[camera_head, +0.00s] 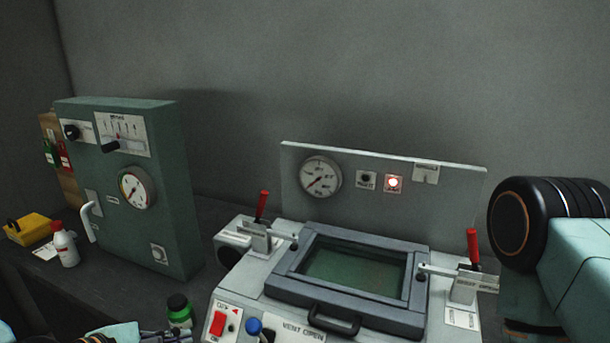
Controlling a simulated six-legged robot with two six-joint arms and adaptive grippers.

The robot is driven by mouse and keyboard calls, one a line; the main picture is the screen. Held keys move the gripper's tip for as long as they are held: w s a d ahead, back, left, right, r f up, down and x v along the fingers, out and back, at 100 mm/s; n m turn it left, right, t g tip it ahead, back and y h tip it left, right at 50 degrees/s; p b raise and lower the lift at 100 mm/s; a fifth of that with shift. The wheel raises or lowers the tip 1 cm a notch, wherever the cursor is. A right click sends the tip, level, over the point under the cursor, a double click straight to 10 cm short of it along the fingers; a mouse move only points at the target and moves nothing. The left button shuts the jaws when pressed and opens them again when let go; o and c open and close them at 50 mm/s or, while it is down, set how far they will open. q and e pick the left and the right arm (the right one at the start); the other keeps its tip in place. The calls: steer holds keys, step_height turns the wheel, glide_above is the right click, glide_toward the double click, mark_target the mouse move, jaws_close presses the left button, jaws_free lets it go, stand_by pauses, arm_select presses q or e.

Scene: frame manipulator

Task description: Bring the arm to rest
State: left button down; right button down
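My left arm shows only in part at the bottom left edge. The dark parts of my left gripper (165,336) are at the bottom edge, just below a small green-capped bottle (179,309). The frame cuts the gripper off, so whether it is open or shut cannot be told. My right arm (575,255) fills the right edge with a black joint and a teal link, beside the frame machine (240,290). My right gripper is out of view.
The machine has a dark-rimmed frame (290,283), two red-handled clamps (262,206) (473,246) and a gauge panel (440,200) with a lit red lamp. A green cabinet (180,200), white bottle (65,245) and yellow box (28,230) stand at left.

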arm_select(q)
steer(key=s+f+m+g+y+b, duration=0.1)
steer(key=s+f+m+g+b, duration=0.2)
steer(key=f, duration=1.1)
steer(key=s+f+m+g+y+b, duration=0.2)
steer(key=s+f+m+g+b, duration=0.1)
steer(key=s+f+m+b, duration=0.7)
steer(key=s+f+m+g+y+b, duration=0.2)
steer(key=s+f+m+b, duration=0.4)
steer(key=f, duration=1.2)
steer(key=s+g+b, duration=0.1)
steer(key=s+b, duration=0.2)
steer(key=s, duration=0.2)
steer(key=shift+s+a+m+g, duration=0.2)
steer(key=shift+s+m+g, duration=0.1)
steer(key=shift+w+f, duration=0.1)
